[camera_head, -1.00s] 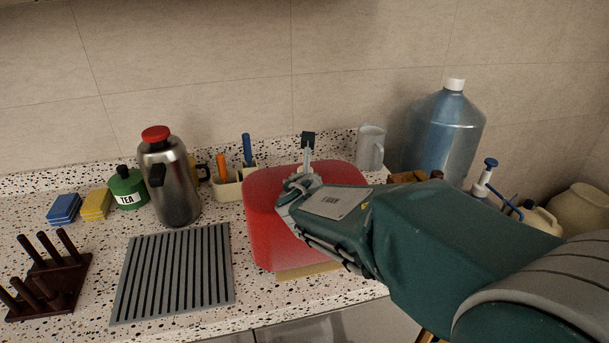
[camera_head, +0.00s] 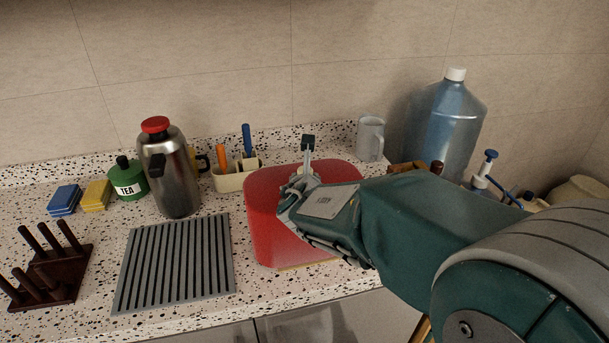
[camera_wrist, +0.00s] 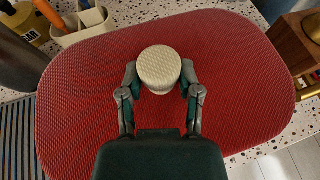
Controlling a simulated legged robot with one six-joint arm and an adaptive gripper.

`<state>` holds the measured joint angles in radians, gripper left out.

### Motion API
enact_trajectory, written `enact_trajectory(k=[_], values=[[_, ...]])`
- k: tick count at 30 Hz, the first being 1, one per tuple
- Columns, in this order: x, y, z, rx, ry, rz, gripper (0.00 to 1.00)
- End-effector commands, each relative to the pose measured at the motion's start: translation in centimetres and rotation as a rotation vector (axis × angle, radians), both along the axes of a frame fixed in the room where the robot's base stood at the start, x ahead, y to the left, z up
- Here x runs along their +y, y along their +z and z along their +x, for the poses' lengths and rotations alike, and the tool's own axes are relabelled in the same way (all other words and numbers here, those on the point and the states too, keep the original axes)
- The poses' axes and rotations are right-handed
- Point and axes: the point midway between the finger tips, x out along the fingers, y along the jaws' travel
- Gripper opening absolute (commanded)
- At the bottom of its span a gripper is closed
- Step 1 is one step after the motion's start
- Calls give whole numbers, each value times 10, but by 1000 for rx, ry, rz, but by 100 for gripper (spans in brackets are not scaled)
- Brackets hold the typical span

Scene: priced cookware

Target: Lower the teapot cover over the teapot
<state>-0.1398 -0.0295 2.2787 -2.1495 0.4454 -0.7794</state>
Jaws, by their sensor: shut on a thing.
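The red cover (camera_head: 275,235) is a wide, rounded sheet-like shape on the right of the counter, and its mesh-like surface fills most of the wrist view (camera_wrist: 80,100). A round cream knob (camera_wrist: 159,66) sits in its middle. My gripper (camera_head: 298,182) is over the cover, and its two fingers (camera_wrist: 159,78) are shut on the knob from both sides. I see no teapot in either view; anything beneath the cover is hidden. I cannot tell how high the cover hangs.
A steel flask (camera_head: 172,178) with a red cap, a green TEA pot (camera_head: 129,182) and a utensil caddy (camera_head: 230,180) stand left. A ribbed mat (camera_head: 175,262) and dark rack (camera_head: 48,270) lie in front. A mug (camera_head: 370,139) and water bottle (camera_head: 444,130) stand behind right.

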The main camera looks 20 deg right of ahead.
Motion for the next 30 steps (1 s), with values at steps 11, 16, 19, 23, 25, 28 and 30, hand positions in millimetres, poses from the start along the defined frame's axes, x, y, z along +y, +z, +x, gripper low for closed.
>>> enact_trajectory(k=[11, 16, 19, 23, 25, 28, 30], values=[[0, -6, 0, -1, 1, 0, 0], [0, -6, 0, -1, 1, 0, 85], [0, -6, 0, -1, 1, 0, 85], [0, -6, 0, -1, 1, 0, 85], [0, -6, 0, -1, 1, 0, 85], [0, -6, 0, 0, 1, 0, 100], [0, -6, 0, 0, 1, 0, 100]])
